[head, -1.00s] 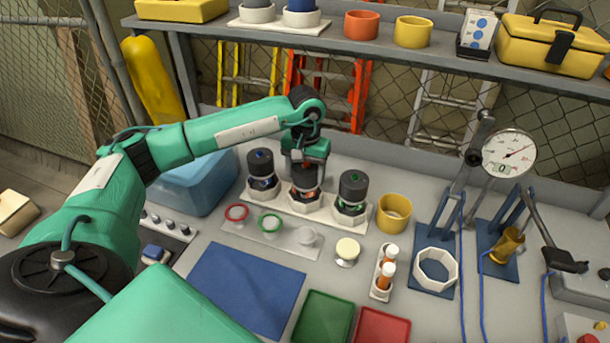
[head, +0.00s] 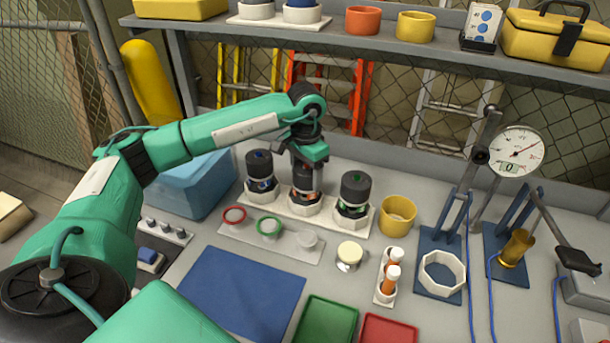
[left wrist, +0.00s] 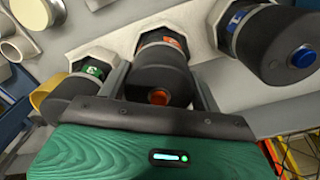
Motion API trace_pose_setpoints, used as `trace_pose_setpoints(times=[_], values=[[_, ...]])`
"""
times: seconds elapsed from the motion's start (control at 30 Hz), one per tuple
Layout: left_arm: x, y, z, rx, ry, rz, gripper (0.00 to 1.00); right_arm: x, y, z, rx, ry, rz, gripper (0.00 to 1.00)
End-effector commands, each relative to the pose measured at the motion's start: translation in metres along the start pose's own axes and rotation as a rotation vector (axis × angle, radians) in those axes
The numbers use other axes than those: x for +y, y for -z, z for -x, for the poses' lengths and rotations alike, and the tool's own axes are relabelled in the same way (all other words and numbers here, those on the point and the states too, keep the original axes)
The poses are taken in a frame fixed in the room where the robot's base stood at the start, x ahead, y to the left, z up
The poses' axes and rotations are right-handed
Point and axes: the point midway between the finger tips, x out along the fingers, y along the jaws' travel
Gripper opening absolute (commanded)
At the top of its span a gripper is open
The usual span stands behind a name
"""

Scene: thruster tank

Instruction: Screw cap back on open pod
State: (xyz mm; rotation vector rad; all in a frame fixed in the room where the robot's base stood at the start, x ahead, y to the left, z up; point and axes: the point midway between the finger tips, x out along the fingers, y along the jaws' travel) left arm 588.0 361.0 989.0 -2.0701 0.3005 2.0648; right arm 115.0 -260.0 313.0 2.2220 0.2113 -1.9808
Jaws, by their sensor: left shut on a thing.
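Three dark-capped pods stand in white octagonal seats on a white rack (head: 328,222): the blue-marked pod (head: 261,168) at left, the orange-marked pod (head: 304,199) in the middle, the green-marked pod (head: 354,192) at right. My left gripper (head: 306,180) reaches down from above and is shut on the dark cap of the middle pod. In the left wrist view, its fingers flank that cap (left wrist: 158,72), which has an orange button on top. The cap sits at the upright middle pod; I cannot tell how tightly it is seated. My right gripper is not in view.
In front lie a plate with a red ring (head: 233,215) and green ring (head: 268,227), a cream-topped knob (head: 350,252), a vial rack (head: 386,290) and a blue mat (head: 242,290). A yellow cup (head: 397,214) stands right of the pods. A shelf (head: 350,42) runs behind.

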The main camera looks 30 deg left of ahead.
Motion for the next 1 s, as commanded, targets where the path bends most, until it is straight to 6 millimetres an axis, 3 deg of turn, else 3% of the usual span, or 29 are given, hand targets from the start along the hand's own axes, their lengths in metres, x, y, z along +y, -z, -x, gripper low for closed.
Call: trace_pose_setpoints(times=[0.43,0.47,0.57,0.87,1.0], values=[[0.004,0.001,-0.001,0.002,-0.007,-0.076,0.45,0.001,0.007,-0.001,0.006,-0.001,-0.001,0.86],[0.004,0.001,-0.001,0.002,-0.007,-0.075,0.69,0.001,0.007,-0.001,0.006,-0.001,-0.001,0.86],[0.003,0.001,-0.001,0.001,-0.006,-0.074,0.88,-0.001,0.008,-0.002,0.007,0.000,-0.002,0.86],[0.001,0.000,0.000,0.000,-0.002,-0.070,0.90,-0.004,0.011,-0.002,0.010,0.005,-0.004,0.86],[0.001,0.001,0.010,0.002,-0.002,-0.069,0.90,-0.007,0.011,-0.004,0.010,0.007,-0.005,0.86]])
